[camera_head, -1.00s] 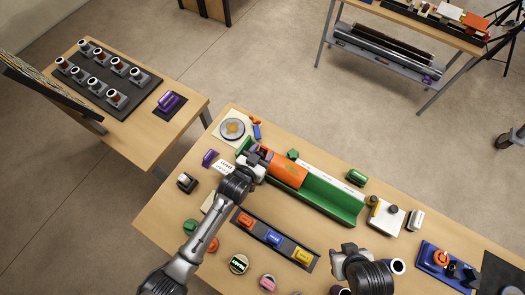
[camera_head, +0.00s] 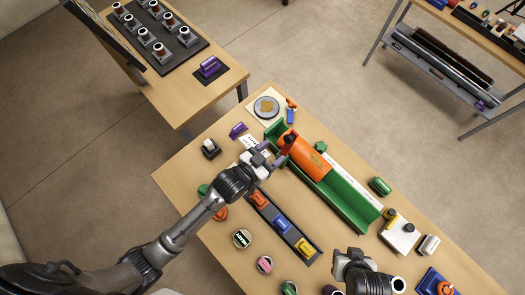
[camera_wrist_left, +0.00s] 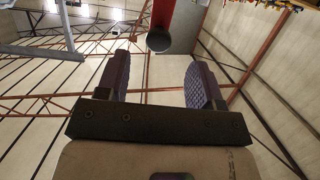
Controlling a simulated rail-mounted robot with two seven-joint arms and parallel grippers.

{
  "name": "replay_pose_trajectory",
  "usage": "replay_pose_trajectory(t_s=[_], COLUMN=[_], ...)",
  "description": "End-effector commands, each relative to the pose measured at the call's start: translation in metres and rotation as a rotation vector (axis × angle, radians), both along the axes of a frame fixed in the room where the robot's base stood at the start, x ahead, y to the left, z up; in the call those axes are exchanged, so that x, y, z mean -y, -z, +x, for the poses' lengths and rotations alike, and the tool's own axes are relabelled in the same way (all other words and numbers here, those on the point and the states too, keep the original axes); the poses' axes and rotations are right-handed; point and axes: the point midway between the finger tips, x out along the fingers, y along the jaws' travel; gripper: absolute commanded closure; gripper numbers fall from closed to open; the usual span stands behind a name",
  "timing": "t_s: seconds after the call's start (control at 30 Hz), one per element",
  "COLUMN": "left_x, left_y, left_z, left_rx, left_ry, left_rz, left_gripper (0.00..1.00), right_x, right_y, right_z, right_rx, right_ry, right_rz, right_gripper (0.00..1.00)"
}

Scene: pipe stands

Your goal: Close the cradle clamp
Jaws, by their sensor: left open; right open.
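The long green cradle (camera_head: 345,200) lies on the wooden table, with an orange rounded piece (camera_head: 305,153) across its far left part. A dark red bar (camera_head: 288,140) stands up at that piece's left end; it looks like a clamp lever, but I cannot be sure. My left gripper (camera_head: 274,155) is open and empty, just left of this bar. The left wrist view shows a dark round knob (camera_wrist_left: 159,40) on a red bar, beyond the gap between the open fingers (camera_wrist_left: 160,75). My right gripper (camera_head: 343,260) is open near the table's front, away from the cradle.
A tray with orange, blue and yellow pieces (camera_head: 282,226) lies in front of the cradle. A grey disc (camera_head: 266,107) lies behind its left end. A white box (camera_head: 400,233) stands right. A second table (camera_head: 215,95) is at the back left.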

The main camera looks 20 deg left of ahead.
Motion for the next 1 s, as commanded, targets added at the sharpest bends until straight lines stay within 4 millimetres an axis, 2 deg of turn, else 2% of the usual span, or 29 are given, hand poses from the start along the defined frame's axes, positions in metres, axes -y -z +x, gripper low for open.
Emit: replay_pose_trajectory(t_s=[0.1,0.3,0.7,0.77,0.87,0.97,1.0], left_x=[-0.008,-0.016,-0.018,-0.018,-0.018,-0.028,-0.038], left_y=[-0.003,-0.008,-0.010,-0.008,0.007,0.037,0.050], left_z=[-0.015,-0.029,-0.032,-0.033,-0.041,-0.057,-0.064], left_rx=[0.000,0.000,0.000,-0.002,-0.023,-0.062,-0.078], left_ry=[0.000,-0.001,0.000,0.000,0.001,0.006,0.001], left_rz=[0.001,0.000,0.000,0.000,0.002,0.031,0.053], left_gripper=[0.39,0.39,0.39,0.45,0.55,0.64,0.68], right_x=[-0.001,-0.001,-0.001,0.000,0.000,0.001,0.002], right_y=[0.003,0.005,0.005,0.006,0.013,0.025,0.030], right_z=[0.000,0.000,0.000,0.000,0.000,0.000,0.000], right_rx=[0.000,-0.001,0.000,0.000,0.000,0.000,0.000], right_ry=[0.002,0.003,0.002,0.002,-0.001,-0.003,-0.004], right_rz=[0.003,0.005,0.003,0.002,-0.001,-0.004,-0.005], right_gripper=[0.57,0.57,0.57,0.57,0.57,0.57,0.57])
